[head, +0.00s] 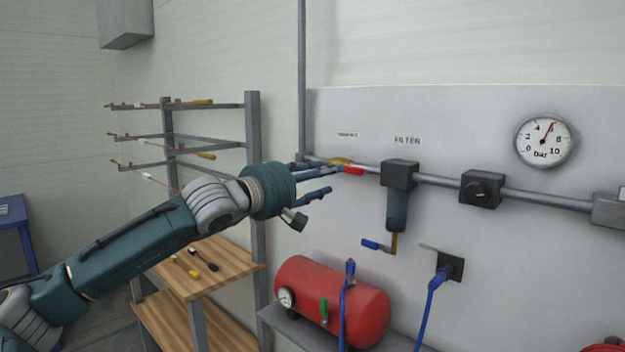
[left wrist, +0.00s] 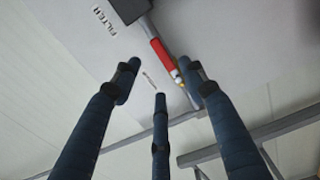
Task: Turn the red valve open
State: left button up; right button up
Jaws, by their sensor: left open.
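The red valve handle (head: 353,170) is a small red lever on the grey pipe, left of the filter. In the left wrist view the red handle (left wrist: 163,58) lies along the pipe, beyond the fingertips. My left gripper (head: 327,180) is open and empty, with its fingers pointing right toward the valve. In the left wrist view the open fingers (left wrist: 160,85) reach up on both sides of the handle's lower end; I cannot tell whether any finger touches it. The valve body is partly hidden behind the fingers in the head view. My right gripper is not in view.
The filter (head: 398,200) hangs from the pipe (head: 545,199), with a blue-handled valve (head: 376,245) below it. A pressure gauge (head: 545,139) is on the panel. A rack (head: 253,150) with rods and a wooden bench (head: 225,262) are at left.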

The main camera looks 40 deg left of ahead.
pick_arm(q)
jog(key=s, duration=0.3)
jog(key=shift+s, duration=0.2)
dwell(0.6)
